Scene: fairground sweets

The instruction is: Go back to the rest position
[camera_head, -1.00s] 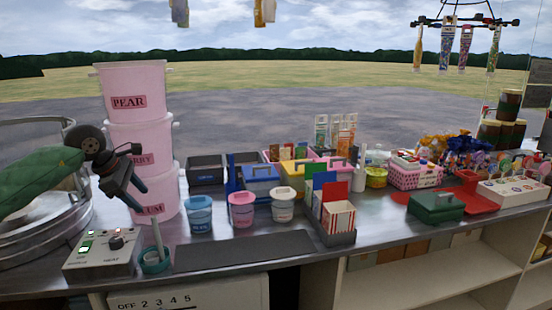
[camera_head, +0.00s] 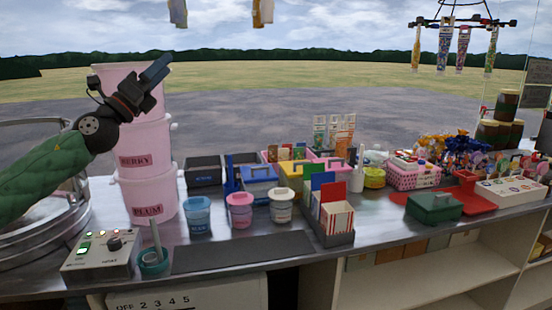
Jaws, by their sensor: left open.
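My left gripper (camera_head: 157,72) is raised in front of the top of a stack of pink tubs (camera_head: 146,190). Its fingers point up and to the right, and nothing shows between them. My green-sleeved left arm comes in from the left edge, over the round metal pan (camera_head: 82,212). The arm and gripper hide part of the upper tubs, including the top label. My right gripper is not in view.
A control box (camera_head: 98,262) and a teal cup (camera_head: 153,262) holding a stick stand at the front left. Blue, pink and white small buckets (camera_head: 240,212) stand mid-counter. A dark mat (camera_head: 243,252) lies bare in front. Bunting-like packets hang from a rack (camera_head: 463,22).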

